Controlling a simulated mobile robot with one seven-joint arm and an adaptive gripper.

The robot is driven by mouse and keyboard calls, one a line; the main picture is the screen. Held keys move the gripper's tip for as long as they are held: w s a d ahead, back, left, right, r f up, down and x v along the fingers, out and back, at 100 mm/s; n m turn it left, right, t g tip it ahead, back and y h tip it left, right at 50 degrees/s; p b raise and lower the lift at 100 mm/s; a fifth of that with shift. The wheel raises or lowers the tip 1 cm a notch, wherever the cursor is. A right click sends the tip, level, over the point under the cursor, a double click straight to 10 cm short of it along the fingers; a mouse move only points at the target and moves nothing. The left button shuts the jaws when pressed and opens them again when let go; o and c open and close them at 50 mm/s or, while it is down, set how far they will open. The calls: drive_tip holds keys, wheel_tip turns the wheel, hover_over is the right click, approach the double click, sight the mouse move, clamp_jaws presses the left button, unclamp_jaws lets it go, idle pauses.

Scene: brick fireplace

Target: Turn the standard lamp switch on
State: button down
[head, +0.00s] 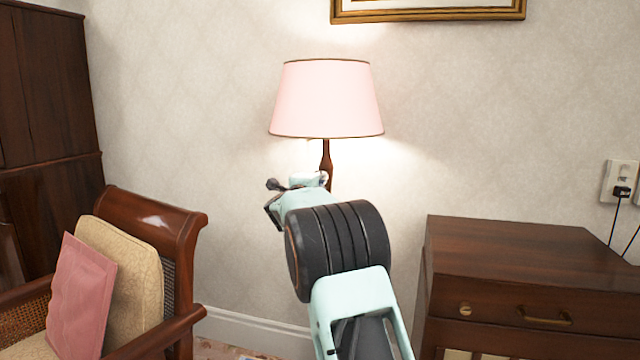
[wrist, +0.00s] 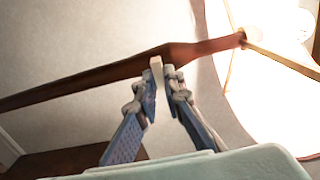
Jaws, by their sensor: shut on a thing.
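The standard lamp (head: 326,100) stands against the wall, with a pink shade trimmed in dark brown and a dark wooden pole. The shade glows and light falls on the wall around it. In the wrist view, the pole (wrist: 110,80) runs diagonally up to a brightly lit shade interior (wrist: 265,85). My gripper (wrist: 163,68) has its fingertips close together at the pole just below the shade, shut on part of the lamp. In the head view my gripper (head: 284,186) is in front of the pole. The switch itself cannot be made out, and my arm hides the lower pole.
A wooden armchair (head: 158,230) with a pink cushion (head: 80,295) is at left, before a dark cabinet (head: 45,110). A wooden chest of drawers (head: 520,265) stands at right. A wall socket (head: 618,182) with a plug is above it. A framed picture (head: 428,15) hangs above.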

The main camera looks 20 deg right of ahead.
drive_tip(key=shift+r, duration=0.1)
idle(0.3)
drive_tip(key=c, duration=2)
unclamp_jaws()
drive_tip(key=shift+c, duration=0.2)
drive_tip(key=v, duration=1.2)
